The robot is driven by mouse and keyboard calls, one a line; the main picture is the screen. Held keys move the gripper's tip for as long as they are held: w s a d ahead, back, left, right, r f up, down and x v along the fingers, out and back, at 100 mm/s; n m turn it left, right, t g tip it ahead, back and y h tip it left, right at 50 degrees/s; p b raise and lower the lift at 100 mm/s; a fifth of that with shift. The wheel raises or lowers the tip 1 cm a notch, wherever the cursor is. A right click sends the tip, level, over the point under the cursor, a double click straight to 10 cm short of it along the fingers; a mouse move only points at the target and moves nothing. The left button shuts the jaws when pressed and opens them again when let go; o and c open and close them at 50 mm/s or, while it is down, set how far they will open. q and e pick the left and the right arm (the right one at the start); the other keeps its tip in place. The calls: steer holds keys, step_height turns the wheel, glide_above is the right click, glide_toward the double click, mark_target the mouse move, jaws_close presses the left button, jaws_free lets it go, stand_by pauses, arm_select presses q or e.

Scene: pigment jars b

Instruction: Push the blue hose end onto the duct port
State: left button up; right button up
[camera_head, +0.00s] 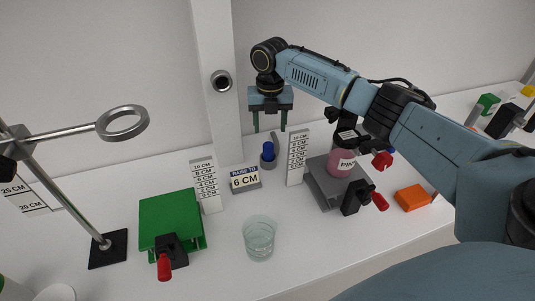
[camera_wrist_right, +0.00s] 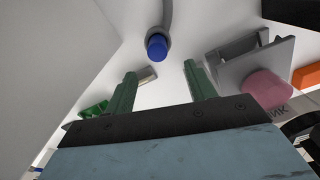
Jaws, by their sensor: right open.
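The blue hose end (camera_head: 268,150) stands upright in a small grey holder (camera_head: 268,163) at the foot of the white column. A grey hose (camera_wrist_right: 168,14) shows behind it in the right wrist view. The duct port (camera_head: 222,81) is a round metal ring with a dark opening on the column, up and left of the hose end. My right gripper (camera_head: 270,129) points down above the hose end, open and empty. In the right wrist view the blue hose end (camera_wrist_right: 156,46) appears beyond the fingertips, between their lines and apart from them. My left gripper is not in view.
A grey jack (camera_head: 322,187) bears a pink jar (camera_head: 340,164). A green jack (camera_head: 170,220), a glass beaker (camera_head: 259,238) and a ring stand (camera_head: 122,123) stand nearby.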

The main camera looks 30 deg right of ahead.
mark_target(268, 144)
steer(key=f, duration=0.9)
steer(key=shift+w+f, duration=0.1)
steer(key=shift+w, duration=0.15)
steer(key=shift+c, duration=0.2)
steer(key=c, duration=1)
